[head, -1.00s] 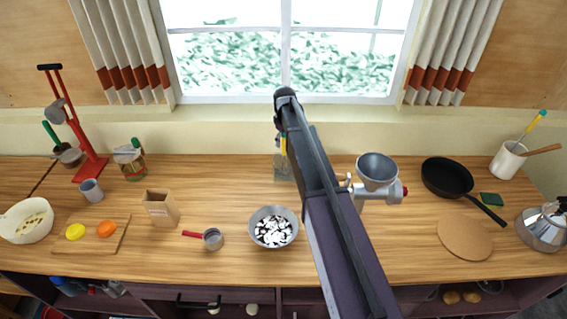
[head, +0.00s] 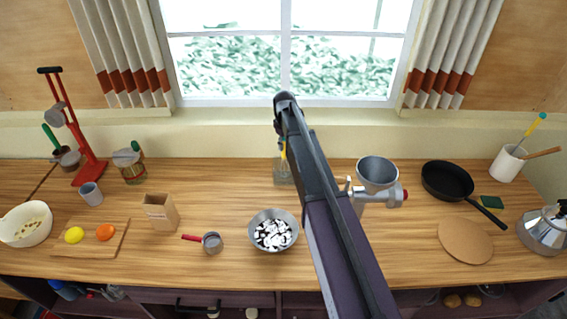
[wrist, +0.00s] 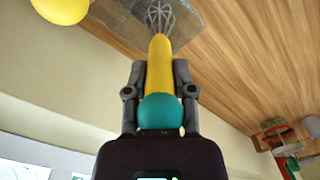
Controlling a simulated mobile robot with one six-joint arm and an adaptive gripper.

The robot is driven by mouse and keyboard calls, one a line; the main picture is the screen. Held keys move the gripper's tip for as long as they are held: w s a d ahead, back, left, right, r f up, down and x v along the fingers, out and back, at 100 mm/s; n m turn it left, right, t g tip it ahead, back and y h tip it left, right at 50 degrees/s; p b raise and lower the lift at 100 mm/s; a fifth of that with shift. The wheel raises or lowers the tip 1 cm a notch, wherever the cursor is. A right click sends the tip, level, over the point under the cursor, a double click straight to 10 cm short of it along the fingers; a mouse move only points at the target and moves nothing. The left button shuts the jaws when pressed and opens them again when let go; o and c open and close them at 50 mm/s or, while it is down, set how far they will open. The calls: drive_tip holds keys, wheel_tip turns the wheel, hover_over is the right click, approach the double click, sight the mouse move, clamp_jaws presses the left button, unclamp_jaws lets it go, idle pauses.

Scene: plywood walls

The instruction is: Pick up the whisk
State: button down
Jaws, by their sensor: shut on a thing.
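The whisk shows in the wrist view with a yellow handle (wrist: 160,65), a teal end knob and thin wire loops. My gripper (wrist: 160,95) is shut on the handle, one finger on each side, just beyond the knob. The wire loops overlap a clear glass container (wrist: 125,22); I cannot tell whether they are inside it or above it. In the head view a bit of the yellow handle (head: 284,150) shows above the glass container (head: 283,172) at the back of the counter. My arm hides most of the gripper there.
A metal grinder (head: 377,175) stands close right of my arm. A white crock (head: 507,164) at the right holds another yellow-handled utensil. The window wall is close behind. Bare counter lies left of the glass container.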

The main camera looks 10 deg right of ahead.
idle(0.4)
wheel_tip(320, 180, up, 10)
drive_tip(key=p, duration=1)
drive_tip(key=shift+f, duration=0.1)
idle(0.6)
